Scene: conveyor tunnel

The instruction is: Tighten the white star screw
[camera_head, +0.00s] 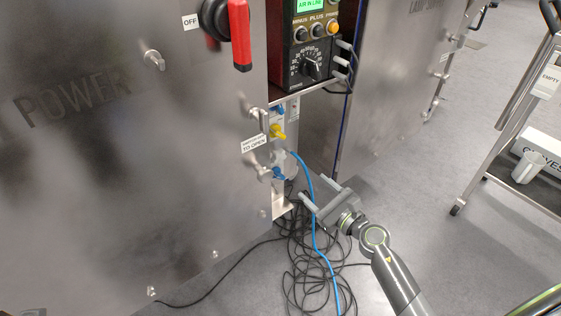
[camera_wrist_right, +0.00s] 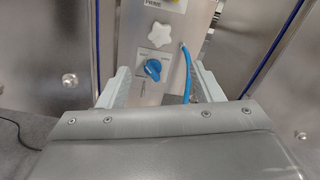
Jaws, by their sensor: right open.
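The white star screw (camera_wrist_right: 160,37) is on a narrow upright panel, near the top middle of the right wrist view. In the head view it is the small pale knob (camera_head: 279,157) beside the steel cabinet, partly hard to make out. My right gripper (camera_head: 314,191) is open and empty, low and to the right of the panel, with its fingers pointing toward it. In the right wrist view its two fingers (camera_wrist_right: 163,78) stand left and right below the star screw, apart from it. My left gripper is not in view.
A blue knob (camera_wrist_right: 153,69) sits just below the star screw, and a blue hose (camera_wrist_right: 187,72) leaves the panel beside it. A yellow fitting (camera_head: 278,132) is above. Black cables (camera_head: 305,270) lie coiled on the floor. A trolley (camera_head: 520,100) stands at right.

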